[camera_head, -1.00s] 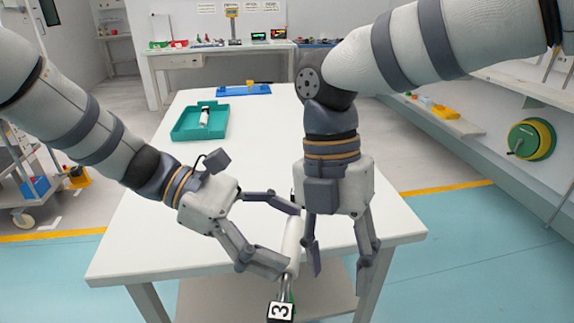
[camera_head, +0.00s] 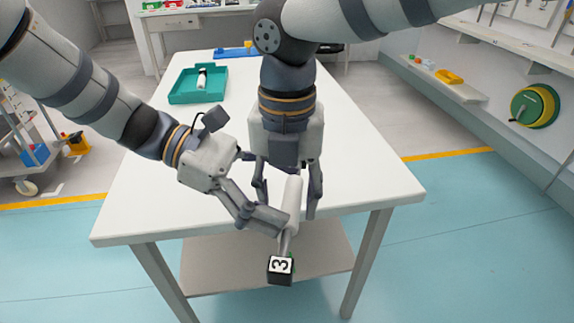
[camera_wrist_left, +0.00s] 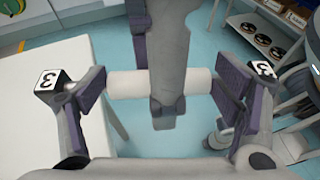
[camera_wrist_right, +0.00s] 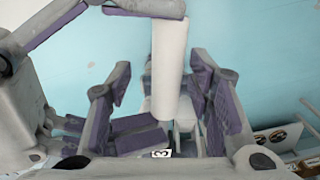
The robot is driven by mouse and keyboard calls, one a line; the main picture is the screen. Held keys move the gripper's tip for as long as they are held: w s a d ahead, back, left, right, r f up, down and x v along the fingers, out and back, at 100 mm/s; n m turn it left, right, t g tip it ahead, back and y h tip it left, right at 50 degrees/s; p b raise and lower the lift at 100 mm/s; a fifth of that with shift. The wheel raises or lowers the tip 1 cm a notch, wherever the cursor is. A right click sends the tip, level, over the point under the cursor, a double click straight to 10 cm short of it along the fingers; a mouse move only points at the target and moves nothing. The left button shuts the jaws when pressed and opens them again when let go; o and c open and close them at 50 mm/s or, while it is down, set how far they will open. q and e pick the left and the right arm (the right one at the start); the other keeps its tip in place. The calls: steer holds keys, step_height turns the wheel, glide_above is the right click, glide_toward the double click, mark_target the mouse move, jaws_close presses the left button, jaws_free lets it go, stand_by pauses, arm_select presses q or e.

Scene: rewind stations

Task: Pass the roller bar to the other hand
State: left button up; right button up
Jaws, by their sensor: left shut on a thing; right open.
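The roller bar (camera_head: 291,204) is a white cylinder with a black-and-white cube marked 3 (camera_head: 280,268) at its near end. My left gripper (camera_wrist_left: 160,87) is shut on the bar, one finger toward each end of the white cylinder; cubes show beyond both fingers in the left wrist view. My right gripper (camera_head: 288,205) reaches down over the bar from behind, open. Its fingers (camera_wrist_right: 160,88) stand on either side of the bar, with gaps visible in the right wrist view. The bar's far end is hidden behind my right gripper in the head view.
The white table (camera_head: 150,210) lies below and behind the grippers. A teal tray (camera_head: 183,96) with a white and black item stands on its far left, with a blue tray (camera_head: 236,52) beyond. A wall shelf (camera_head: 455,88) and a green-yellow reel (camera_head: 535,106) are right.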

steer(key=shift+f, duration=0.2)
arm_select(q)
steer(key=shift+r, duration=0.1)
arm_select(e)
jaws_close()
arm_select(q)
steer(key=o, duration=1.3)
arm_select(e)
steer(key=shift+a+r, duration=0.1)
arm_select(q)
steer(key=shift+o, duration=0.2)
